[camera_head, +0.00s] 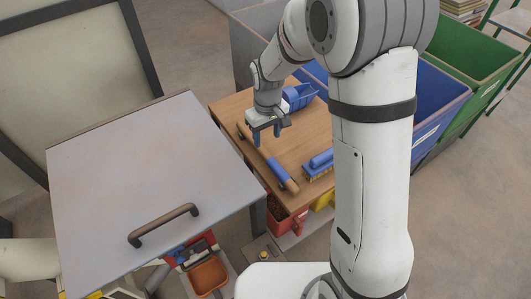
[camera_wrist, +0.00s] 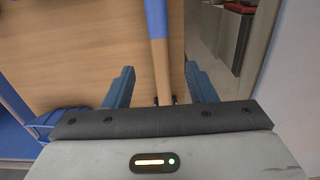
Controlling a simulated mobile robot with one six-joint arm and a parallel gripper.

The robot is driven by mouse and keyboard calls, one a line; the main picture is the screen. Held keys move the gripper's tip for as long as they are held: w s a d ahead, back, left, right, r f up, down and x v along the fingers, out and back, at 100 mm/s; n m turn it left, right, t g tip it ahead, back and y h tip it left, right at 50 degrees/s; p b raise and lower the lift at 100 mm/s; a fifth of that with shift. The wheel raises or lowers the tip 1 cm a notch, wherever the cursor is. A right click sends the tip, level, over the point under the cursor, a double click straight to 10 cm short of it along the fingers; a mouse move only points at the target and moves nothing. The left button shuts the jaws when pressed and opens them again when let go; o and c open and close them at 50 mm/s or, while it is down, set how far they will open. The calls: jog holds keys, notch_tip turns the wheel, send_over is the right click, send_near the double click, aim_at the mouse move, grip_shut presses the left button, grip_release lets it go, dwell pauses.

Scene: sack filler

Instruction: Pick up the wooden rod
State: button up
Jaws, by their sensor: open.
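The wooden rod (camera_head: 291,185) lies on the brown wooden tabletop (camera_head: 230,105), near its left edge. It has a blue section; the wrist view shows the rod's wooden part (camera_wrist: 161,62) running below the blue part. My gripper (camera_head: 268,135) is above the rod's far part, fingers pointing down. In the wrist view my gripper (camera_wrist: 159,70) is open, with the rod lined up between its two blue fingers and touching neither. I cannot tell how far the fingertips are above it.
A blue scoop (camera_head: 299,96) lies behind the gripper, and a blue brush (camera_head: 319,163) lies right of the rod. A grey panel with a handle (camera_head: 163,225) stands close on the left. Blue (camera_head: 438,92) and green (camera_head: 470,45) bins stand at right.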

aim_at(267, 154)
jog(key=shift+a+f, duration=0.15)
jog(key=shift+f, duration=0.75)
notch_tip(267, 154, down, 7)
jog(key=shift+w+r+p, duration=0.15)
jog(key=shift+r+p, duration=0.05)
jog(key=shift+p, duration=0.45)
jog(key=shift+c, duration=0.3)
grip_shut()
